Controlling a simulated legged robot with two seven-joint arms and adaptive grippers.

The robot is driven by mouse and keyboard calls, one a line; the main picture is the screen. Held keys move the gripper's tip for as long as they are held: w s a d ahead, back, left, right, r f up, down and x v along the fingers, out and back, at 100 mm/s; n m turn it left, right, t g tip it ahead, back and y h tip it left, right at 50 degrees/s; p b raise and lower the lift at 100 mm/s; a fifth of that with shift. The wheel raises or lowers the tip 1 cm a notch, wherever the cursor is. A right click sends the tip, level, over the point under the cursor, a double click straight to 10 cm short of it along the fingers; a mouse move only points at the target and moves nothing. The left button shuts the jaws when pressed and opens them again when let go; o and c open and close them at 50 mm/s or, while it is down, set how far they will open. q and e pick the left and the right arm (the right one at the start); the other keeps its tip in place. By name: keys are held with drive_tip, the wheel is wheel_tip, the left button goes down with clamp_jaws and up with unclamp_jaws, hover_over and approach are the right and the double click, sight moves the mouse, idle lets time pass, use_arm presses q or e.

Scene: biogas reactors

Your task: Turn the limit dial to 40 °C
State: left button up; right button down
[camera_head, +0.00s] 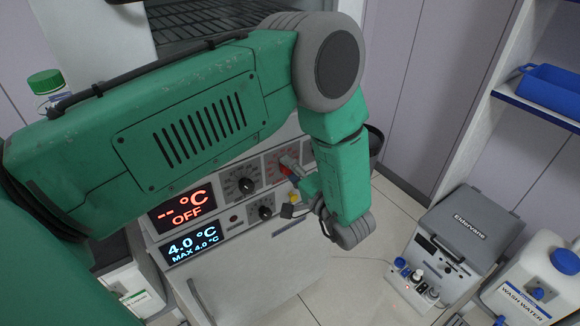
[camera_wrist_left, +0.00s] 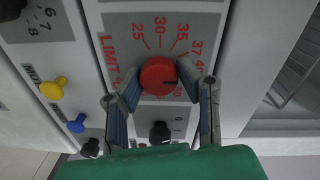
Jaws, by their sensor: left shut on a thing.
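The red limit dial (camera_wrist_left: 158,76) sits on a grey panel marked LIMIT in the left wrist view. Its scale shows 25, 30, 35, 37 and 40 around the upper and right side. A dark line on the knob points to the right, but a finger covers part of the scale, so I cannot tell the exact setting. My left gripper (camera_wrist_left: 157,85) is shut on the dial, one finger at each side. In the head view, the red dial (camera_head: 288,161) is partly hidden by my left gripper (camera_head: 297,174). My right gripper is not in view.
The displays beside the dials read "-- °C OFF" (camera_head: 181,208) and "4.0 °C MAX 4.0 °C" (camera_head: 191,244). A yellow knob (camera_wrist_left: 52,88), a blue knob (camera_wrist_left: 77,123) and a black knob (camera_wrist_left: 160,132) are close to the fingers. A grey Eldervane box (camera_head: 467,235) stands at right.

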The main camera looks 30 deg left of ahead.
use_arm(q)
drive_tip(key=shift+w+d, duration=0.1)
drive_tip(key=shift+w, duration=0.05)
drive_tip(key=o, duration=0.9)
drive_tip(key=shift+o, duration=1.2)
drive_tip(key=shift+w+f, duration=0.1)
drive_tip(key=v, duration=1.2)
